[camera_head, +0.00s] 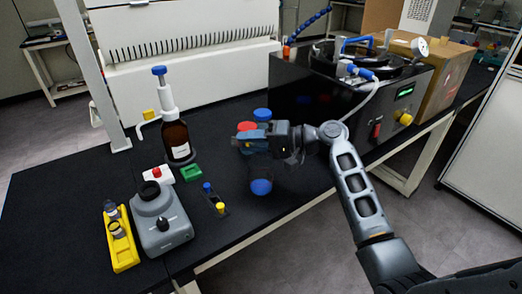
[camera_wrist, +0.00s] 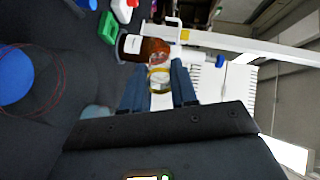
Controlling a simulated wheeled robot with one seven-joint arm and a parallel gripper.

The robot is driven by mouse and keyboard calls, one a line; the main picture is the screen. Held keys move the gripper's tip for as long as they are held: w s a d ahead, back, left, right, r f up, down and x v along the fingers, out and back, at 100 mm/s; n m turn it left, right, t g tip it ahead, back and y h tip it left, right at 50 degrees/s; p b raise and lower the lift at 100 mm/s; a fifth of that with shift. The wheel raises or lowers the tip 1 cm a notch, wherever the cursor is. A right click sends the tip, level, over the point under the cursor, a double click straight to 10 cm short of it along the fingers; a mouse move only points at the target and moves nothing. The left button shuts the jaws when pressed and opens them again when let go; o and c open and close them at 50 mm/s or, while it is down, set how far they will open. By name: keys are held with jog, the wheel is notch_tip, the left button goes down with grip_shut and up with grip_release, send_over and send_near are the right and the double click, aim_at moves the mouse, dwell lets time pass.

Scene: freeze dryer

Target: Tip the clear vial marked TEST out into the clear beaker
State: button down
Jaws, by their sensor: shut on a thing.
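My gripper (camera_wrist: 158,82) is shut on a clear vial (camera_wrist: 160,84) with a yellowish band; the vial shows between the two fingers in the wrist view. I cannot read a TEST mark on it. In the head view my gripper (camera_head: 248,141) is over the middle of the black bench, its fingers pointing left, and the vial is not clear there.
A brown pump bottle (camera_head: 177,140) stands left of my gripper. A grey device (camera_head: 163,222), a yellow rack (camera_head: 122,245) and a small dark rack (camera_head: 214,200) are at front left. Red (camera_head: 247,126) and blue (camera_head: 262,114) round tops are close behind my gripper. A black machine (camera_head: 320,100) stands right.

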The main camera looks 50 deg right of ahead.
jog(key=shift+f, duration=0.15)
jog(key=shift+w+a+f+g+h+p, duration=0.35)
jog(key=shift+w+f+g+p, duration=0.3)
jog(key=shift+p, duration=0.45)
jog(key=g+h+p, duration=0.1)
jog(key=p, duration=0.2)
jog(key=shift+g+p, duration=0.35)
jog(key=shift+p, duration=0.05)
jog(key=shift+f+g, duration=0.15)
jog(key=shift+g, duration=0.15)
jog(key=shift+f+g+h, duration=0.3)
jog(key=shift+g+h, duration=0.05)
jog(key=shift+g, duration=0.05)
jog(key=shift+r+g+h, duration=0.4)
jog(key=shift+r+g, duration=0.15)
jog(key=shift+g, duration=0.15)
jog(key=shift+w+a+f+g+h, duration=0.1)
jog(key=shift+w+g+h, duration=0.1)
jog(key=shift+g+h, duration=0.45)
jog(key=w+a+f+g+h, duration=0.2)
jog(key=w+f+g+h, duration=0.1)
jog(key=g, duration=0.4)
jog(key=shift+w+a+f, duration=0.35)
jog(key=shift+w+f, duration=0.25)
jog(key=shift+w, duration=0.35)
